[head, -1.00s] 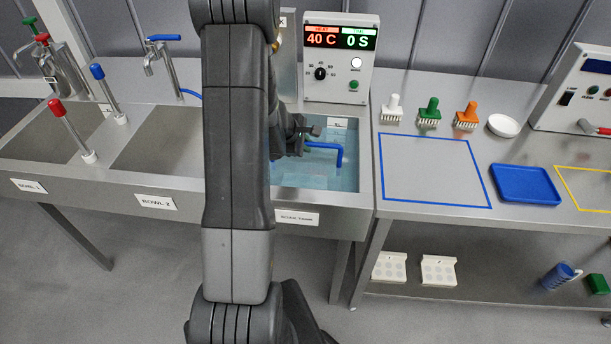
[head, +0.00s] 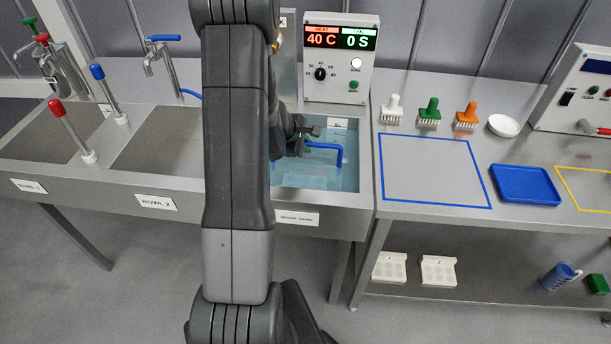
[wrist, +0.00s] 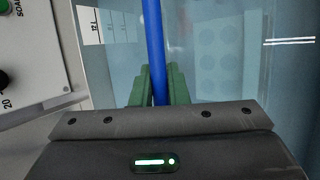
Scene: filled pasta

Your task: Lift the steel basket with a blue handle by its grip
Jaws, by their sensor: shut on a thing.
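The blue handle (head: 325,146) of the basket shows over the water of the right-hand tank, just right of my gripper (head: 300,137). In the wrist view, my gripper (wrist: 158,82) has its green fingers shut on the blue handle (wrist: 154,35), which runs between them as a straight bar. The steel body of the basket cannot be made out; my arm and the water hide or blur it. A pale plate with rows of round marks (wrist: 207,62) shows faintly under the water in the wrist view.
The tank's steel rim (head: 366,190) surrounds the work area. A control box (head: 340,60) reading 40 C and 0 S stands behind it. On the right table are a blue-outlined square (head: 435,170), which is empty, a blue tray (head: 525,184) and several brush-like stamps (head: 429,112).

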